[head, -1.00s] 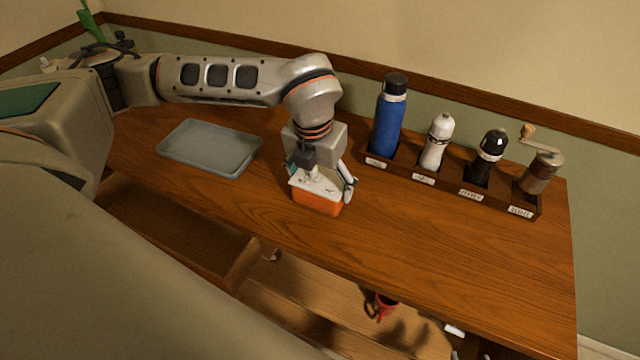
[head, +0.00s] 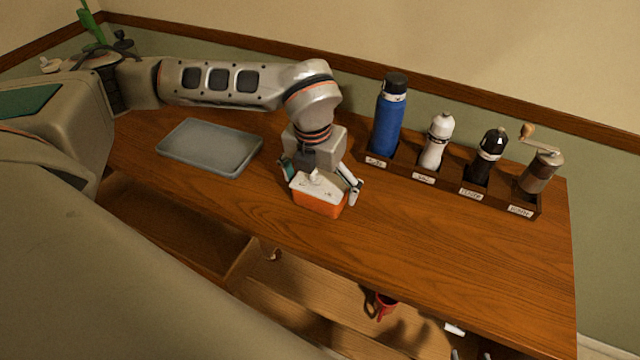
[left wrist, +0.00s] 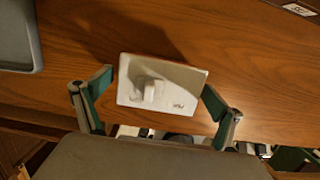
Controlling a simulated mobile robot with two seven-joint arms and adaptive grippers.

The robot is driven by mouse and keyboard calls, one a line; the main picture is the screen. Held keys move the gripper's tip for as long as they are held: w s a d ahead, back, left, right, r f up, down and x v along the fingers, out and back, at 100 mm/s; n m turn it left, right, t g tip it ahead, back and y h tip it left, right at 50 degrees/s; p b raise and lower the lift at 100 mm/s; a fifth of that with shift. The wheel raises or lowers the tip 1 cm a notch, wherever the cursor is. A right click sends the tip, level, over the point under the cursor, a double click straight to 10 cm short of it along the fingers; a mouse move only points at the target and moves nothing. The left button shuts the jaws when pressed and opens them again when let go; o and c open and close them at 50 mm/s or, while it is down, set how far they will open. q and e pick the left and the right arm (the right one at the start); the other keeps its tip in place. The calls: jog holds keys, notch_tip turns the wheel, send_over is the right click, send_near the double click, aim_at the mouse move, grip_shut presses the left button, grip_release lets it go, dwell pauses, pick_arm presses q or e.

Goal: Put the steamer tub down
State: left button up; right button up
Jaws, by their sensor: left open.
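The steamer tub (head: 318,203) is an orange box with a white lid and a small knob on top. It appears to rest on the wooden counter, near its front edge. In the left wrist view its white lid (left wrist: 170,92) lies between the spread fingers, with a gap on each side. My left gripper (head: 322,190) is open above and around the tub, pointing down. The tub's underside is hidden. My right gripper is not in view.
A grey tray (head: 210,148) lies to the left on the counter (head: 430,245). A dark labelled rack (head: 447,190) holds a blue bottle (head: 389,120), a white mill (head: 436,142), a black mill (head: 487,157) and a crank grinder (head: 541,170).

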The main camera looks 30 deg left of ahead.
aim_at(316, 188)
pick_arm(q)
notch_tip(316, 188, up, 12)
jog(key=s+b, duration=0.1)
jog(key=shift+s, duration=0.4)
dwell(0.4)
